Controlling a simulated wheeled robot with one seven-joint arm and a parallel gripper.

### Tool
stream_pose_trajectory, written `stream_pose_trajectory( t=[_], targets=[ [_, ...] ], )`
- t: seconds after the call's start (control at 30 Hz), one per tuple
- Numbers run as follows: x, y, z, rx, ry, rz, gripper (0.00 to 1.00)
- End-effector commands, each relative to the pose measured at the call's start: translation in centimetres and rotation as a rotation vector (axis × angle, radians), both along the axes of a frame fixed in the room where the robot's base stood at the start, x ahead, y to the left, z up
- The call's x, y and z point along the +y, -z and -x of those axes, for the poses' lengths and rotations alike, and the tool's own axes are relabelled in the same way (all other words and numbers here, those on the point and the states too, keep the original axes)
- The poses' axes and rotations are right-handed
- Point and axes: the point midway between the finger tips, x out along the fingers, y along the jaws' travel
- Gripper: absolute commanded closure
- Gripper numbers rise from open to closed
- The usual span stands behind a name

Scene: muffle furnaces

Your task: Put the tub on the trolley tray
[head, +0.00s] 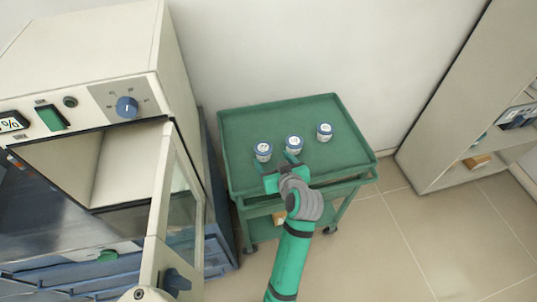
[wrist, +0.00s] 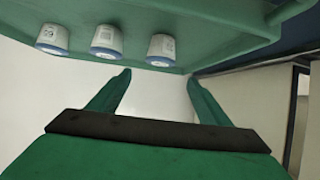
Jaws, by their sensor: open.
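Three small white tubs with blue-grey lids stand in a row on the green trolley tray (head: 240,120): a left tub (head: 263,151), a middle tub (head: 294,144) and a right tub (head: 324,132). I cannot tell which one the task means. My gripper (head: 279,164) is open and empty at the tray's near side, close to the left and middle tubs. In the wrist view, one tub (wrist: 161,50) shows just beyond the gap between the fingertips (wrist: 158,77), with clear space between the fingers. The other two (wrist: 106,41) (wrist: 52,38) sit off to the left.
A furnace (head: 80,60) with its door (head: 175,220) swung open stands left of the trolley. A shelf cabinet (head: 450,110) stands at the right. The tray has free room behind the tubs and at its right. A lower trolley shelf (head: 262,228) shows beneath.

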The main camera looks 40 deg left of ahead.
Motion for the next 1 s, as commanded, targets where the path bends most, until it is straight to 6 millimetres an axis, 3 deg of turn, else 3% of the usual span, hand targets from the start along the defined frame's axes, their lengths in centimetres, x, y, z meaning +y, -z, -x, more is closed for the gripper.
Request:
stream_pose_trajectory(
  t=[0.23, 1.0],
  targets=[
    [-1.5, -1.0, 1.1, 0.001, 0.0, 0.0, 0.28],
    [-1.6, -1.0, 1.2, 0.002, 0.0, 0.0, 0.28]
  ],
)
